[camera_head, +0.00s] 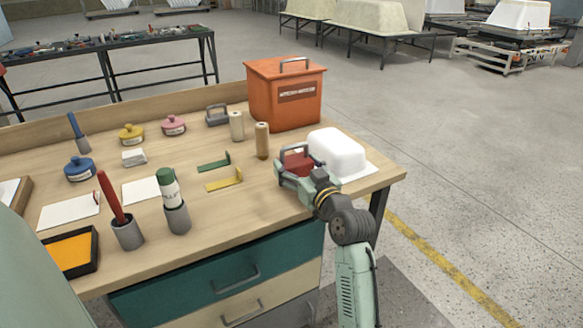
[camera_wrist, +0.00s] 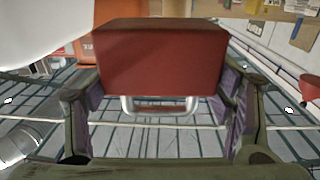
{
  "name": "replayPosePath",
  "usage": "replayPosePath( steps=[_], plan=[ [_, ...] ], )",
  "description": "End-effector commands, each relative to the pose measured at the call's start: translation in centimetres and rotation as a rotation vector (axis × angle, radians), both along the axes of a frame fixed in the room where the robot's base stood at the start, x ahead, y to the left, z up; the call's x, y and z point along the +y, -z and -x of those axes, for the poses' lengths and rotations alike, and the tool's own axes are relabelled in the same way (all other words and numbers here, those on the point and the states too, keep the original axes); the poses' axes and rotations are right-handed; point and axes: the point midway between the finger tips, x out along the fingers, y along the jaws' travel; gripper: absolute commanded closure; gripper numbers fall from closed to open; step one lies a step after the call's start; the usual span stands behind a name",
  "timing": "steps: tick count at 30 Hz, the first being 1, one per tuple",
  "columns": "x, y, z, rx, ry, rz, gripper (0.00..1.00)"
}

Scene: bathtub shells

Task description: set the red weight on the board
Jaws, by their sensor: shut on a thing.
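The red weight (camera_head: 297,164) is a red block with a grey handle. It is in my gripper (camera_head: 292,172) near the right end of the workbench, just left of a white tub-shaped shell (camera_head: 338,150). In the wrist view the weight (camera_wrist: 162,60) fills the upper middle, and its handle (camera_wrist: 160,105) lies between my two fingers (camera_wrist: 160,112).
An orange box (camera_head: 285,95) stands behind the shell. The bench's right edge is close to the shell.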

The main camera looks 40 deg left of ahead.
Motion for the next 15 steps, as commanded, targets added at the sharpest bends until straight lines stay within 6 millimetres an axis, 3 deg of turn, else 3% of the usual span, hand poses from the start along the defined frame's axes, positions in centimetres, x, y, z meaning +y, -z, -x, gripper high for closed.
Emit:
replayPosePath(
  steps=[7,15],
  plan=[
    [-0.1,1.9,0.2,-0.005,0.001,-0.011,0.86],
    [-0.1,2.3,0.2,-0.009,0.001,-0.011,0.86]
  ],
)
